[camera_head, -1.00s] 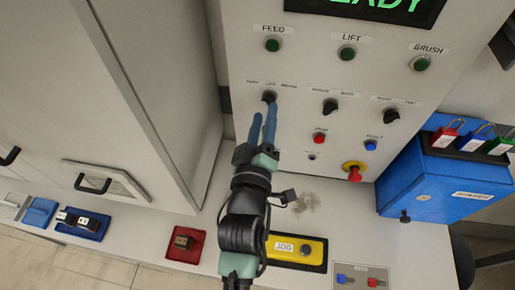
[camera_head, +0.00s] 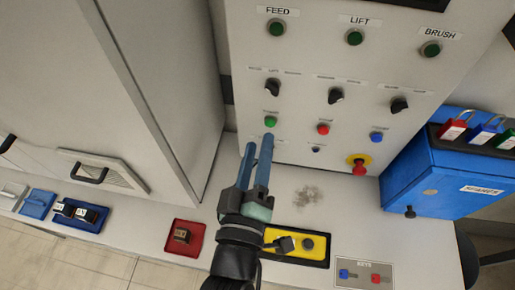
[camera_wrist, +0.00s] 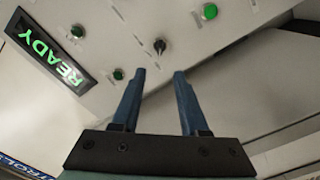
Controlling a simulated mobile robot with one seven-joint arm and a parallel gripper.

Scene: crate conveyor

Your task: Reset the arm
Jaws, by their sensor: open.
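My gripper (camera_head: 257,150) is open and empty, its two blue fingers pointing at the control panel (camera_head: 345,75). In the head view the fingertips appear below the green button (camera_head: 270,121) of the panel's lower row; I cannot tell the gap to the panel. The wrist view also shows my gripper (camera_wrist: 160,72) with its fingers spread and nothing between them. A black selector knob (camera_wrist: 159,46) appears beyond the fingertips there. In the head view the left selector knob (camera_head: 273,87) stands above the fingertips.
A blue box (camera_head: 440,175) with padlocks stands at the right. A yellow jog box (camera_head: 285,243) lies beside my wrist. A red tray (camera_head: 183,241) and a blue tray (camera_head: 85,216) lie at the left. A tall cabinet (camera_head: 165,80) stands left of the panel.

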